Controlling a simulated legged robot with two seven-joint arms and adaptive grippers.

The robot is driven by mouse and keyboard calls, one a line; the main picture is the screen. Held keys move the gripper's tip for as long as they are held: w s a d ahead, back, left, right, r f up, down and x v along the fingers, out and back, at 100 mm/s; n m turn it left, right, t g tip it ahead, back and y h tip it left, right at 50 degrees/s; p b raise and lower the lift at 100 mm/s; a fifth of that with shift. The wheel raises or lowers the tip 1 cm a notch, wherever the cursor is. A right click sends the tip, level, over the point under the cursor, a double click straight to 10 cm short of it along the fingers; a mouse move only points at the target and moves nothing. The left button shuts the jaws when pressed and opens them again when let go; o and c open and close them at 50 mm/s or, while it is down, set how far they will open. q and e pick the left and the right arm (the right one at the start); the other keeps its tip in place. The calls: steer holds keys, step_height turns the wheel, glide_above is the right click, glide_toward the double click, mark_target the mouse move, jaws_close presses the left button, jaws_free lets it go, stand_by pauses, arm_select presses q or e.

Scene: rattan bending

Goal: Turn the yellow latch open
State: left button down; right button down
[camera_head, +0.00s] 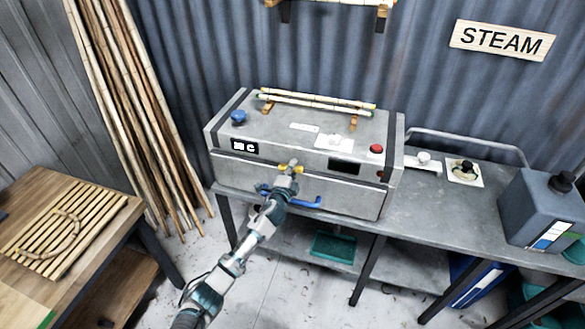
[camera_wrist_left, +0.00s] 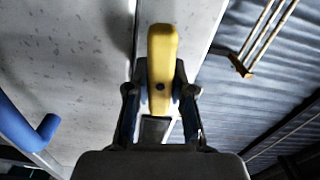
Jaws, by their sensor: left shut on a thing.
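The yellow latch (camera_head: 298,168) is on the front of the grey steam box (camera_head: 240,175), near the seam under the lid. In the left wrist view the latch (camera_wrist_left: 162,62) stands out between my fingers. My left gripper (camera_head: 288,172) reaches the box front and is shut on the latch; its fingers (camera_wrist_left: 160,105) flank the yellow piece in the wrist view. The blue handle (camera_head: 305,203) is just below the gripper, partly hidden by my arm. It also shows at the left of the wrist view (camera_wrist_left: 30,130). My right gripper is not in view.
Rattan poles (camera_head: 318,102) lie on wooden rests on the lid, beside a blue knob (camera_head: 238,117) and a red button (camera_head: 376,149). A blue-grey container (camera_head: 540,210) stands on the bench at right. A wooden table (camera_head: 110,235) is at left, with open floor between.

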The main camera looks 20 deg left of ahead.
arm_select(q)
steer(key=shift+d+f, duration=0.15)
steer(key=shift+f, duration=0.2)
steer(key=c, duration=1)
jaws_free()
steer(key=shift+r, duration=0.1)
steer(key=s, duration=0.8)
